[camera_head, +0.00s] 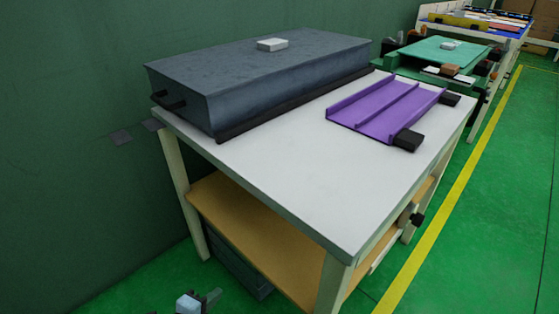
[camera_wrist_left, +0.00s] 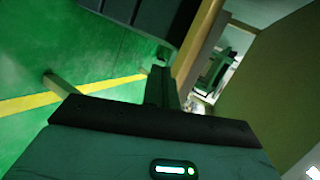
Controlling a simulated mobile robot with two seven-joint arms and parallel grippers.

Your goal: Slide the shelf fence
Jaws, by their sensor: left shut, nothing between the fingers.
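A white worktable (camera_head: 300,180) has an orange lower shelf (camera_head: 255,235). A pale rail (camera_head: 378,250) with a black knob (camera_head: 417,219) runs along the shelf's right side; it may be the shelf fence, but I cannot tell for sure. My left gripper (camera_head: 212,297) is low at the bottom edge of the head view, in front of the table's near left leg and apart from the shelf. It is shut and empty. In the left wrist view its dark fingers (camera_wrist_left: 162,88) point toward the table's underside. My right gripper is not in view.
A dark grey box (camera_head: 270,75) and a purple tray (camera_head: 385,108) with black ends lie on the tabletop. A dark crate (camera_head: 235,262) stands under the shelf. A green wall is at left. The floor at right, with a yellow line (camera_head: 435,215), is clear.

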